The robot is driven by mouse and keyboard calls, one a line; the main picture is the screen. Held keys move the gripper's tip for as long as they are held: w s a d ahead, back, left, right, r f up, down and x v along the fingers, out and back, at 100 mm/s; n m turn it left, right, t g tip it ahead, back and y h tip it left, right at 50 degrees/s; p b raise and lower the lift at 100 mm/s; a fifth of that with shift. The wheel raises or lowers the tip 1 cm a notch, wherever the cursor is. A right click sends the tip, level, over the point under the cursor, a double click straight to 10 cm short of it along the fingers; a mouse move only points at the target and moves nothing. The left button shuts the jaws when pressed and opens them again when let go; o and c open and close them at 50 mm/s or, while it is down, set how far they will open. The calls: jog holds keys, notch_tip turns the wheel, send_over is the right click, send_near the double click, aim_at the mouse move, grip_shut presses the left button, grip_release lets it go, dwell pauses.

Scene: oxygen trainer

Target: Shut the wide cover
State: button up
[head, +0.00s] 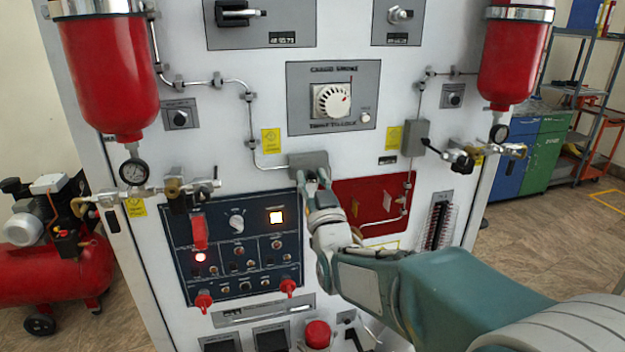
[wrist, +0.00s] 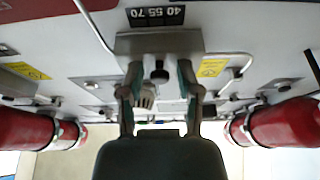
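No part is labelled as the wide cover, so I cannot tell surely which it is. On the dark blue switch panel (head: 245,265), a larger red guard (head: 199,232) stands at the upper left, apparently raised. Two small red guards (head: 203,301) and (head: 288,287) sit at its lower edge. My gripper (head: 316,178) is above and right of this panel, by a grey box (head: 308,160). In the wrist view my gripper (wrist: 162,95) has its fingers spread with nothing held. The grey box (wrist: 130,45) and its black knob show beyond them.
A red panel (head: 345,195) lies right of my gripper, partly hidden by my arm. A white dial (head: 332,101) is above. Red bottles (head: 108,75) and (head: 515,60) with valves jut out at both sides. Thin pipes (head: 252,125) run across the face.

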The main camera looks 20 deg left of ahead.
jog(key=shift+a+f, duration=0.1)
dwell(0.3)
jog(key=v, duration=1.2)
jog(key=shift+a, duration=0.1)
